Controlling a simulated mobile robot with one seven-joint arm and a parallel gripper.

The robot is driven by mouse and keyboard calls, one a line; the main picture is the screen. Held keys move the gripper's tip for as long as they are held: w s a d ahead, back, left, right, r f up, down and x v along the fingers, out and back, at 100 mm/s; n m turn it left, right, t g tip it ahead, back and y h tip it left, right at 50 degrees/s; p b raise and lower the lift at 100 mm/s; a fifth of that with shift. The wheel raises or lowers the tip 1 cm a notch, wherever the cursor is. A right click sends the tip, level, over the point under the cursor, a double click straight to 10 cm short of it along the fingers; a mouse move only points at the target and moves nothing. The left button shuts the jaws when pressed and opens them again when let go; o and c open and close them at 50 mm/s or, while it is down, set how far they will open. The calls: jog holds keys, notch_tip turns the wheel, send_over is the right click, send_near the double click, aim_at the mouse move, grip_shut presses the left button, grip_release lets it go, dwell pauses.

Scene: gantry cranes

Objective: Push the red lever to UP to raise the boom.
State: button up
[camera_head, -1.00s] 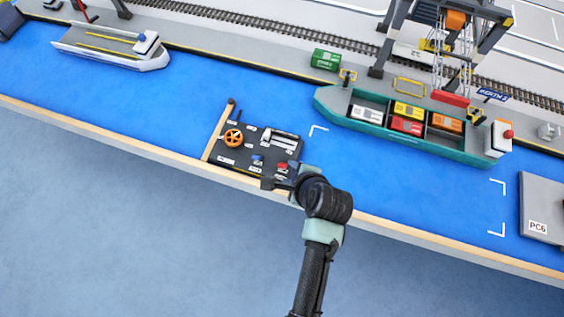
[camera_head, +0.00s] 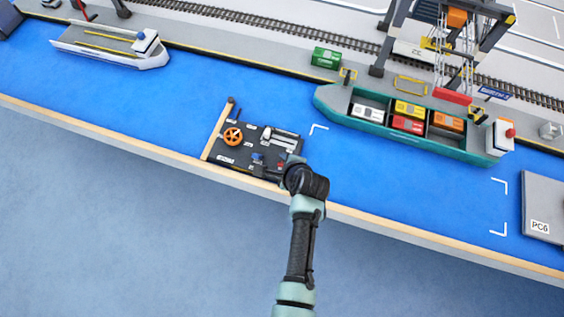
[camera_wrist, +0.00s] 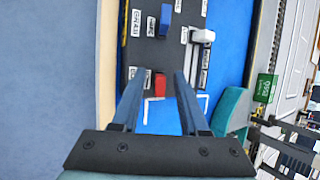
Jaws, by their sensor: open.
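The red lever (camera_wrist: 160,85) shows in the wrist view as a small red block on the dark control panel (camera_wrist: 148,55). It lies between the open fingers of my gripper (camera_wrist: 159,75), with a visible gap on each side. Whether either finger touches it from above or below I cannot tell.
A blue lever (camera_wrist: 165,20) and a white lever (camera_wrist: 203,36) stand on the panel near the red one. An orange wheel (camera_head: 233,137) sits at its left. A teal ship (camera_head: 340,105) with containers lies beyond, right. A wooden rim (camera_head: 120,143) edges the table.

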grip_shut()
